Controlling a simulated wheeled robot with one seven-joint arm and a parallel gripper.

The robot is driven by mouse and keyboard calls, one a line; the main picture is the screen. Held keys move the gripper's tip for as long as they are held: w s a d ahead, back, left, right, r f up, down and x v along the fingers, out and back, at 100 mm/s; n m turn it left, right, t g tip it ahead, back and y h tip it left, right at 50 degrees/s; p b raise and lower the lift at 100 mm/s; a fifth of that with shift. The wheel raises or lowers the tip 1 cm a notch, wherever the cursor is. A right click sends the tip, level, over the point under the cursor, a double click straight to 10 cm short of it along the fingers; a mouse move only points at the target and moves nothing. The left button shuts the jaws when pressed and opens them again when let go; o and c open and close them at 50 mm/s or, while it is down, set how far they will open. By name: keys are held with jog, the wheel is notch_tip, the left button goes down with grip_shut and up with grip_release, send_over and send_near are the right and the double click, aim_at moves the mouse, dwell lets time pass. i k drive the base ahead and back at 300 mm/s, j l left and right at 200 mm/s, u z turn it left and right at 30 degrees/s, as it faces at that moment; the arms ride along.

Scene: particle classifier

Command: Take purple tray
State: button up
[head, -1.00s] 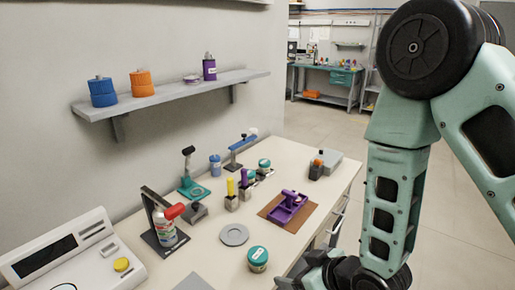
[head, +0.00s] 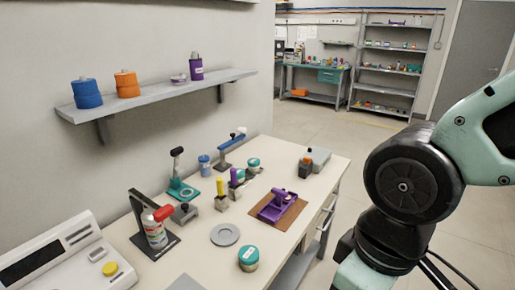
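The purple tray (head: 277,205) lies on a brown mat (head: 290,216) toward the right part of the cream table. It has raised purple parts on it, too small to make out clearly. My arm stands at the right of the picture, beyond the table's right edge and apart from the tray. My gripper is out of the picture.
A grey disc (head: 224,235) and a teal-lidded jar (head: 249,258) stand in front of the tray. A black-and-orange bottle (head: 305,165) stands behind it. A spray can (head: 155,232) on a stand is at left. A wall shelf (head: 160,100) overhangs the table's back.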

aim_at(275, 208)
jog(key=i+l, duration=0.65)
jog(key=i+l+u, duration=0.1)
jog(key=i+l, duration=0.6)
jog(key=l, duration=0.15)
